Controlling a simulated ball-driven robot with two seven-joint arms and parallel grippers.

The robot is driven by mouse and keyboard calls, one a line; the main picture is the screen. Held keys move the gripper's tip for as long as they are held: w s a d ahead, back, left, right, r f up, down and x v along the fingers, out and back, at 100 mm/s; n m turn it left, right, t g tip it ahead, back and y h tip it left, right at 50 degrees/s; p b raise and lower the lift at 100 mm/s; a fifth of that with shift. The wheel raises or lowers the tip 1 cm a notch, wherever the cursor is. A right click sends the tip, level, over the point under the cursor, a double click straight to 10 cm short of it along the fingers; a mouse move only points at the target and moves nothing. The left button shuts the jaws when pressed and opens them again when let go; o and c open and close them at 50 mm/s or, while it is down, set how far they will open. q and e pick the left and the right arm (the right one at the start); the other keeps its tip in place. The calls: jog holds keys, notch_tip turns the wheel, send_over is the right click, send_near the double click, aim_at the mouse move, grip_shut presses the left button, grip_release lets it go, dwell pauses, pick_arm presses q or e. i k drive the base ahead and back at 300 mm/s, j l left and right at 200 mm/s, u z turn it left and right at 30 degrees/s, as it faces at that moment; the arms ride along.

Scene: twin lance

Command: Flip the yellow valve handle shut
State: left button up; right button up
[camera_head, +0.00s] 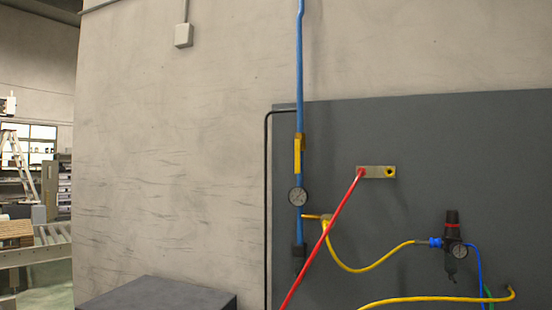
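The yellow valve handle (298,155) is on the vertical blue pipe (300,60) in the head view, right of centre. It points along the pipe, lying upright in line with it. A round pressure gauge (298,197) sits on the pipe just below the handle. Neither of my grippers shows in this view, so their states and distance from the handle are hidden.
A dark grey panel (450,140) backs the pipe. A red bar (325,235) slants up to a metal bracket (376,172). A yellow hose (375,265) runs to a black regulator (453,245). A dark box top (160,298) stands low at left.

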aim_at(298, 143)
jog(key=i+j, duration=0.15)
jog(key=j, duration=0.25)
jog(key=i+j, duration=0.15)
jog(key=j, duration=0.25)
jog(key=i+j, duration=0.15)
jog(key=j, duration=0.25)
jog(key=i+j, duration=0.15)
jog(key=j, duration=0.25)
jog(key=i+j, duration=0.15)
jog(key=j, duration=0.3)
jog(key=i+j, duration=0.15)
jog(key=j, duration=0.25)
jog(key=i+j, duration=0.15)
jog(key=j, duration=0.25)
jog(key=z, duration=0.05)
